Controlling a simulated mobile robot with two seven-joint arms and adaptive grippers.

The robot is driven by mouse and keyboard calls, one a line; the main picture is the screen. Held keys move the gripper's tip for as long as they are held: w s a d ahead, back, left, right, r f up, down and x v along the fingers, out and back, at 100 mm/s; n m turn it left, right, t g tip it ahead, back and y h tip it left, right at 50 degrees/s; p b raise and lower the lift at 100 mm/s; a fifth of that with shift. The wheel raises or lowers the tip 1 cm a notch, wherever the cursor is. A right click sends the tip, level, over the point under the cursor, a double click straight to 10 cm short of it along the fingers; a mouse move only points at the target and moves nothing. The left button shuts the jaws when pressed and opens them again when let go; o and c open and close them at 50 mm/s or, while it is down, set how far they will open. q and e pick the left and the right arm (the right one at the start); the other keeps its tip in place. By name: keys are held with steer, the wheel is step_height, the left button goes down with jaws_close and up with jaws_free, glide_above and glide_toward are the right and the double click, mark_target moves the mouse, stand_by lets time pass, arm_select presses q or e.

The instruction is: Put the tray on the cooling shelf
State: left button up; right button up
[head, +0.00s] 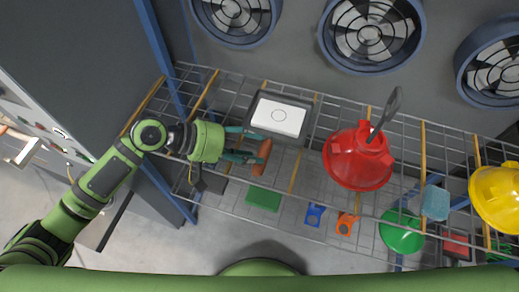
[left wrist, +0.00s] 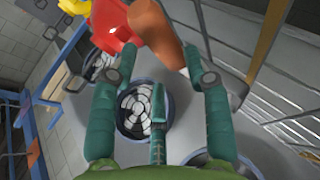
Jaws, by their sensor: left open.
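A dark-rimmed tray-like item (head: 303,125) with a white top bearing a circle lies on the upper wire rack (head: 228,80) in the head view. My left gripper (head: 254,145) reaches in from the left, just below and left of it, with teal fingers spread. A brown, rounded handle-like piece (head: 263,157) is at the fingertips. In the left wrist view this brown piece (left wrist: 158,35) shows ahead, between the open fingers; I cannot tell whether they touch it or what it belongs to. My right gripper is not in view. I cannot tell which level is the cooling shelf.
A red hood-shaped item (head: 357,158) with a grey handle stands to the right, and a yellow one (head: 497,195) at the far right. A green bowl-like item (head: 402,232) and small coloured pieces lie lower. Round blue-rimmed fans (head: 371,33) line the back wall.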

arm_select(q)
steer(key=b+v, duration=0.1)
steer(key=v, duration=0.8)
steer(key=shift+b, duration=0.35)
steer(key=shift+a, duration=0.1)
